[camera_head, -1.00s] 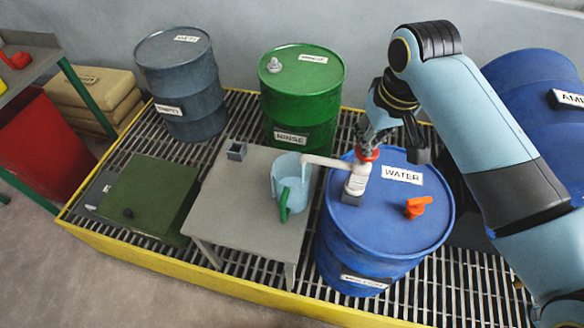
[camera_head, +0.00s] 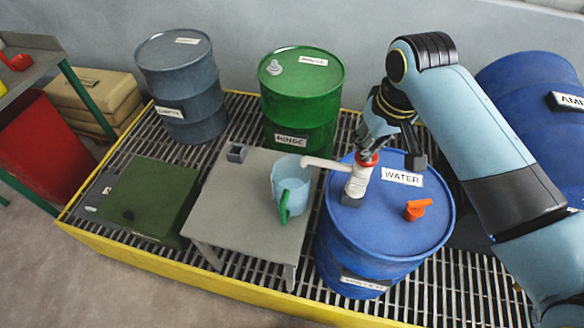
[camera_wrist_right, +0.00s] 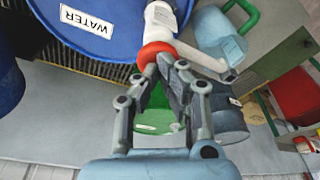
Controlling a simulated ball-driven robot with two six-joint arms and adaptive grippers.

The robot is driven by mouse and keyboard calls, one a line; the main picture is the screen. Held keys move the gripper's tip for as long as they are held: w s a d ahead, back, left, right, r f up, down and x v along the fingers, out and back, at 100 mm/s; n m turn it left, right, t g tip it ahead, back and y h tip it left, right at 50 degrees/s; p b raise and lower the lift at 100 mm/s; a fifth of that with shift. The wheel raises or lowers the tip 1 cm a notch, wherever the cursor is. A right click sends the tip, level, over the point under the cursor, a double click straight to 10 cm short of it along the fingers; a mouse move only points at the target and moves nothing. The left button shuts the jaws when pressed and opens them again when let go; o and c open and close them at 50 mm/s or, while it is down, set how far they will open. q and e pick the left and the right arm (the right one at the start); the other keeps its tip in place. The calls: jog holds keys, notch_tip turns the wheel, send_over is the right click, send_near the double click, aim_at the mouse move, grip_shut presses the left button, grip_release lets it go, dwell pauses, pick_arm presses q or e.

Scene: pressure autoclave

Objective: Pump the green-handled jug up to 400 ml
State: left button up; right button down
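The green-handled jug (camera_head: 291,180), light blue and see-through, stands upright on the grey stand under the white pump spout (camera_head: 325,163). Its level and marks cannot be read. In the right wrist view the jug (camera_wrist_right: 218,38) also shows beside the pump. The white hand pump (camera_head: 357,184) with a red top (camera_head: 367,158) stands on the blue WATER drum (camera_head: 400,225). My right gripper (camera_head: 369,148) is at the pump's red top. In the right wrist view its fingertips (camera_wrist_right: 172,63) are close together against the red top (camera_wrist_right: 157,53). My left gripper is out of view.
An orange valve handle (camera_head: 416,209) lies on the WATER drum. The green RINSE drum (camera_head: 302,95) and a grey drum (camera_head: 182,85) stand behind. The grey stand (camera_head: 235,215) has a small grey holder (camera_head: 236,153). A dark green box (camera_head: 150,200) is at left.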

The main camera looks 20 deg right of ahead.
jog(key=shift+r, duration=1.75)
jog(key=shift+f+b, duration=0.55)
jog(key=shift+f, duration=1.95)
jog(key=shift+r, duration=0.1)
jog(key=shift+r+p, duration=0.75)
jog(key=shift+r, duration=1.65)
